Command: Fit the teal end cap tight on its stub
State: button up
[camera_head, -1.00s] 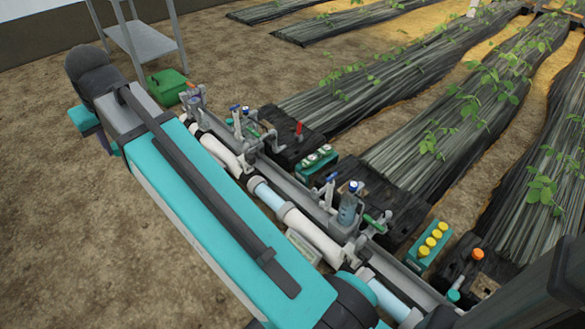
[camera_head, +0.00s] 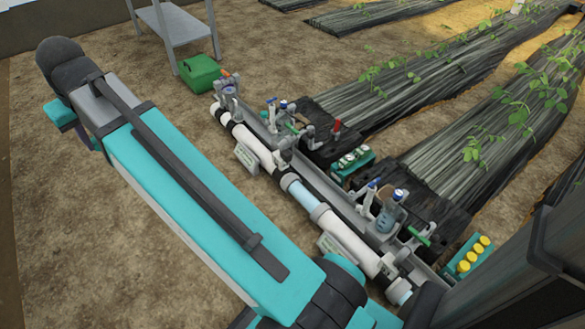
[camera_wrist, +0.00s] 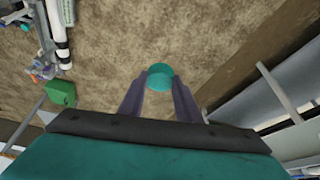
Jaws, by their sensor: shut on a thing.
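The teal end cap (camera_wrist: 160,76) is a round disc held between the two purple fingers of my gripper (camera_wrist: 160,86) in the wrist view. Bare soil lies beyond it. In the head view, my gripper (camera_head: 84,136) is at the far end of my arm, over open ground left of the skid; the cap cannot be made out there. The skid's white pipe (camera_head: 345,235) runs from upper left to lower right, well apart from my gripper. I cannot tell which end is the cap's stub; my arm hides part of the near end.
A green bin (camera_head: 201,73) stands beyond the skid's far end, by a grey metal table (camera_head: 176,22). Valves and a bottle (camera_head: 388,212) rise from the skid. A tray with yellow caps (camera_head: 470,258) sits beside it. Soil at left is clear.

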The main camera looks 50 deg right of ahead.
jog(key=shift+w, duration=0.15)
jog(key=shift+w+d+f+m, duration=0.1)
jog(key=shift+d+f+m, duration=0.2)
jog(key=shift+d, duration=0.2)
jog(key=s+d+f+m+g+h+b, duration=0.1)
jog(key=s+d+f+m+g, duration=0.1)
jog(key=d+f+m, duration=0.9)
jog(key=s+d+f+m+g+h+b, duration=0.1)
jog(key=s+d+f+m+g+h, duration=0.25)
jog(key=d, duration=1.35)
jog(key=s+d+f+m+g+y+b, duration=0.1)
jog(key=d+f+m+g, duration=0.1)
jog(key=d+f+m, duration=1)
jog(key=s+d+f+m+y, duration=0.2)
jog(key=s+d+f+m, duration=0.4)
jog(key=s+d, duration=0.3)
jog(key=s+d+f+m+y+b, duration=0.1)
jog(key=s+d+f+m+y, duration=0.1)
jog(key=s+d+f+m, duration=0.5)
jog(key=s+d+f+m+y+b, duration=0.1)
jog(key=s+d+f+m+y, duration=0.2)
jog(key=s, duration=1.5)
jog(key=d+f+m, duration=0.4)
jog(key=d+f, duration=0.2)
jog(key=d, duration=0.2)
jog(key=shift+d, duration=0.15)
